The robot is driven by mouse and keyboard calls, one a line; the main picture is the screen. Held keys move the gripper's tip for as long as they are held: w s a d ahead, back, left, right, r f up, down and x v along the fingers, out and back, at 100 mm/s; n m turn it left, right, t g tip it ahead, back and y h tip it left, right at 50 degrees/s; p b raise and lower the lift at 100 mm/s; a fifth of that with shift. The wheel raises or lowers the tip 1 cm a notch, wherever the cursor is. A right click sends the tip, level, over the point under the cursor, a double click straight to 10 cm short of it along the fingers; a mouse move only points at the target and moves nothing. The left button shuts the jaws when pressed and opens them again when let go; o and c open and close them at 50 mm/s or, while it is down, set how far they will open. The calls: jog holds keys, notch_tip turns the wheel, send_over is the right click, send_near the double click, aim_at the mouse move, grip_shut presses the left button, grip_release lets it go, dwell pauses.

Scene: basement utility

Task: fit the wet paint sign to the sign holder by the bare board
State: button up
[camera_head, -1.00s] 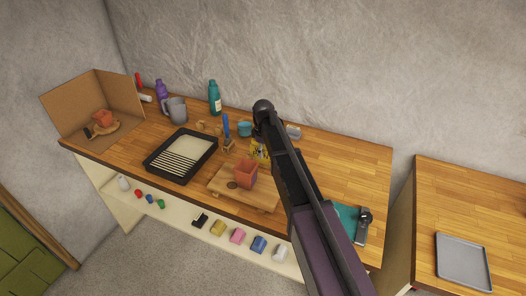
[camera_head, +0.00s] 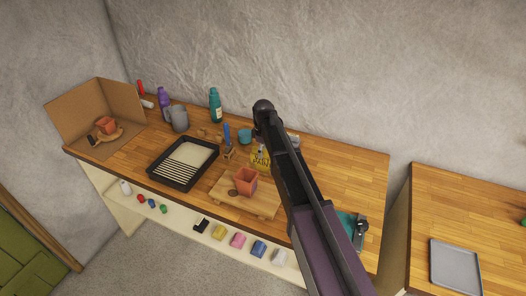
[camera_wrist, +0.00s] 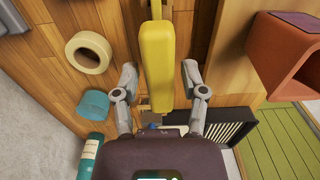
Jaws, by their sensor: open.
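In the wrist view the sign (camera_wrist: 159,60) is seen from above as a long yellow bar. My gripper (camera_wrist: 159,75) is open, with one finger on each side of the sign and a gap on both sides. In the head view my arm hides most of the gripper. I cannot make out the sign holder or the bare board for certain.
A black paint tray (camera_head: 183,163), a teal cup (camera_head: 244,136), a teal bottle (camera_head: 215,105) and a tape roll (camera_wrist: 89,52) are nearby.

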jog(key=shift+r+p, duration=2.25)
jog(key=shift+r, duration=0.35)
jog(key=shift+s+d, duration=0.1)
jog(key=s+d+f+m+b, duration=0.2)
jog(key=s+d+m, duration=0.5)
jog(key=s+d, duration=0.4)
jog(key=s+d+f+m+b, duration=0.1)
jog(key=s+d+m, duration=0.6)
jog(key=s+d, duration=0.4)
jog(key=s, duration=0.3)
jog(key=shift+s+f+b, duration=0.4)
jog(key=shift+d, duration=0.1)
